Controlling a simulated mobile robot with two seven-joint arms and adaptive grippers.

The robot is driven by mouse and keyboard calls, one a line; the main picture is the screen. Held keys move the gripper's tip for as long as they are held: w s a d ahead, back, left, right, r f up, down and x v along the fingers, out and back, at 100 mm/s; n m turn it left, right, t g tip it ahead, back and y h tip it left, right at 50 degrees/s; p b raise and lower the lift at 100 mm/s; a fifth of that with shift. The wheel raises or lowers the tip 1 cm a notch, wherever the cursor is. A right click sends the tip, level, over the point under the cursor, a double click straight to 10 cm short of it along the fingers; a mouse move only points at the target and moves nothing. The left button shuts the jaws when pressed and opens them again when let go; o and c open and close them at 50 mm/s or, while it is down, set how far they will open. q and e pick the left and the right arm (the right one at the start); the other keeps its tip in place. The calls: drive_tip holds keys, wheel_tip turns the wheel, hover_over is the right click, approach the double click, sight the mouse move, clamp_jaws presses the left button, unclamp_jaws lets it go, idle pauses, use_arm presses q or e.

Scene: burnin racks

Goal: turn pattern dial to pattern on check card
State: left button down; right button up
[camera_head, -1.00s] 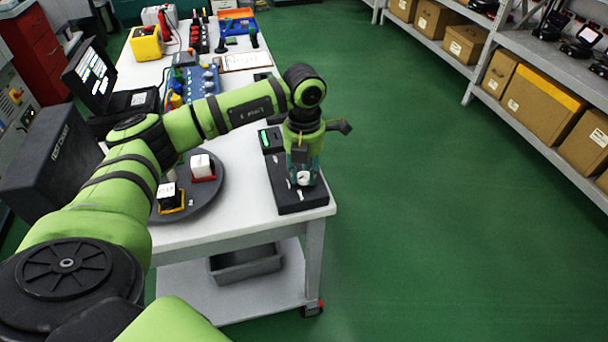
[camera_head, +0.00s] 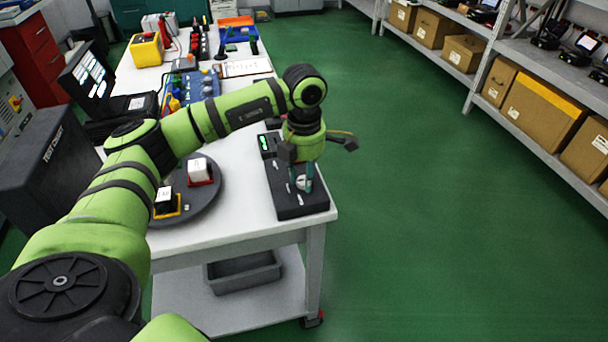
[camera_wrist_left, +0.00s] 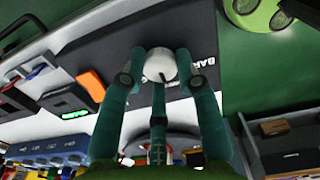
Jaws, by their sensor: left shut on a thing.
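A black panel box (camera_head: 285,203) sits at the near right corner of the white table. Its round white dial (camera_wrist_left: 161,62) with a dark pointer mark shows between the fingers in the wrist view. My left gripper (camera_head: 302,184) points down at the panel, its teal fingers shut on either side of the dial. A small green lit display (camera_wrist_left: 75,115) is on the box. A white card with dark marks (camera_head: 246,65) lies farther back on the table; its marks are too small to read. My right gripper is in neither view.
A dark round tray (camera_head: 213,195) with white blocks stands left of the panel. A blue box with knobs (camera_head: 201,85), a laptop (camera_head: 92,80) and a yellow case (camera_head: 146,47) stand farther back. The green floor right of the table is clear up to the shelves.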

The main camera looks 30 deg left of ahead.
sight(304, 180)
use_arm(q)
drive_tip(key=shift+s+f, duration=0.1)
drive_tip(key=c, duration=0.9)
unclamp_jaws()
drive_tip(key=shift+r, duration=0.25)
wheel_tip(304, 180, up, 12)
drive_tip(key=shift+f, duration=0.2)
